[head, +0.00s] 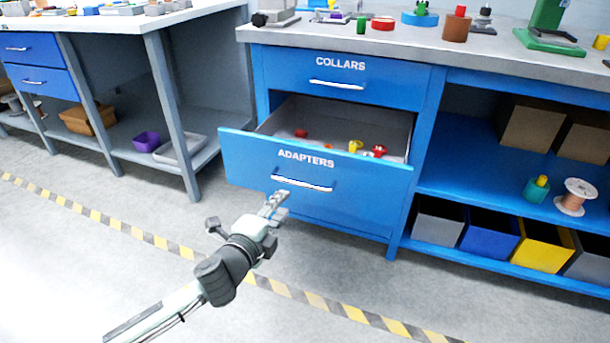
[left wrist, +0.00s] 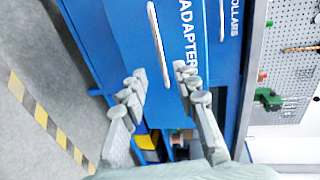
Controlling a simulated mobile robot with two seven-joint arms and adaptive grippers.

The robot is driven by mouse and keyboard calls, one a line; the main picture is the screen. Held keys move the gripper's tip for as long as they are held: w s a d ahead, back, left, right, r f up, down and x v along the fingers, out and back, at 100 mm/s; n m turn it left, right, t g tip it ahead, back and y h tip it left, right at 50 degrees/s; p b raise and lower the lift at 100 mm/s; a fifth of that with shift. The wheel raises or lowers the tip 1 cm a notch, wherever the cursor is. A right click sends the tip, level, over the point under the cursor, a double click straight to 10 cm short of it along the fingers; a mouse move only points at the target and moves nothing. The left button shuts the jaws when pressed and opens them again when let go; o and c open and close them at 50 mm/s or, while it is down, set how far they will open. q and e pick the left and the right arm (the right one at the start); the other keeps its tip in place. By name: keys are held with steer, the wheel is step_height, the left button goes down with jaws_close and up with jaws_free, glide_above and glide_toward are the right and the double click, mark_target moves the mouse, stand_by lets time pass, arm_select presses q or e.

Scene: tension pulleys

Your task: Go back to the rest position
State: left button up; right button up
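My left gripper (head: 274,203) is in front of the lower part of the ADAPTERS drawer (head: 344,203), a little below its handle (head: 302,183). In the left wrist view its two fingers (left wrist: 158,92) stand apart with nothing between them, and the drawer handle (left wrist: 160,45) shows beyond the tips, apart from them. The ADAPTERS drawer is pulled open and holds several small red and yellow parts. The COLLARS drawer (head: 375,80) above it is shut. My right gripper is not in either view.
A blue workbench (head: 412,50) carries several small parts and a green tool (head: 545,30). Its shelf has bins, including a yellow one (head: 542,247), and a spool (head: 575,196). Another bench (head: 160,50) stands at the left. The floor in front is clear, with a striped line.

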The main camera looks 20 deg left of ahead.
arm_select(q)
steer(key=s+a+f+n+g+y+p, duration=0.1)
steer(key=s+f+n+g, duration=0.5)
steer(key=s, duration=0.6)
steer(key=s+a+f+n+g+y+p, duration=0.1)
steer(key=s+a+f+n+g+p, duration=0.1)
steer(key=s+f+n+g, duration=0.4)
steer(key=s+f+n+p, duration=0.1)
steer(key=s+f+n, duration=0.3)
steer(key=s+f, duration=0.3)
steer(key=shift+a+f+n+g, duration=0.2)
steer(key=shift+n+g, duration=0.1)
steer(key=shift+n, duration=0.1)
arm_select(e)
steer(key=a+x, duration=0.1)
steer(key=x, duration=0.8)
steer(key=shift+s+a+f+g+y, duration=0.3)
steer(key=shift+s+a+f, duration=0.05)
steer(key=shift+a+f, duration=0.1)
